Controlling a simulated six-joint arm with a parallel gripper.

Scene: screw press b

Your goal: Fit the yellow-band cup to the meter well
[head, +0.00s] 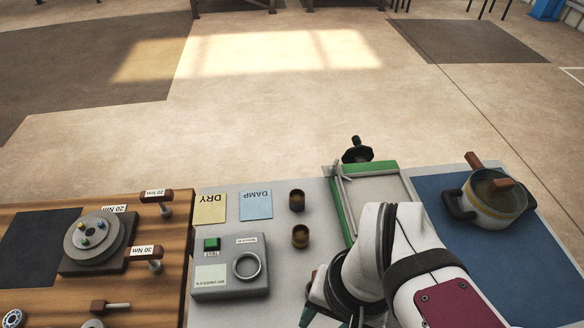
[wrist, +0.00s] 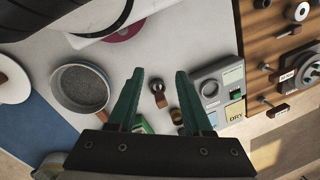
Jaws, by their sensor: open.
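Two small dark brown cups stand on the grey bench in the head view, the rear cup (head: 297,200) and the front cup (head: 300,236). The front one looks more golden, but I cannot tell which has the yellow band. The meter (head: 230,280) stands left of them, with an empty round well (head: 247,268); the meter also shows in the wrist view (wrist: 212,76). My gripper (wrist: 160,76) is open and empty, its green fingers above the bench. A cup (wrist: 176,116) shows beside the right finger, partly hidden. The arm hides most of the gripper in the head view.
A DRY card (head: 209,208) and a DAMP card (head: 256,205) lie behind the meter. A green-edged press frame (head: 341,208) stands right of the cups. A lidded pot (head: 490,215) sits on the blue mat. A grey-filled pan (wrist: 80,88) and a brown-handled tool (wrist: 158,94) lie below my gripper.

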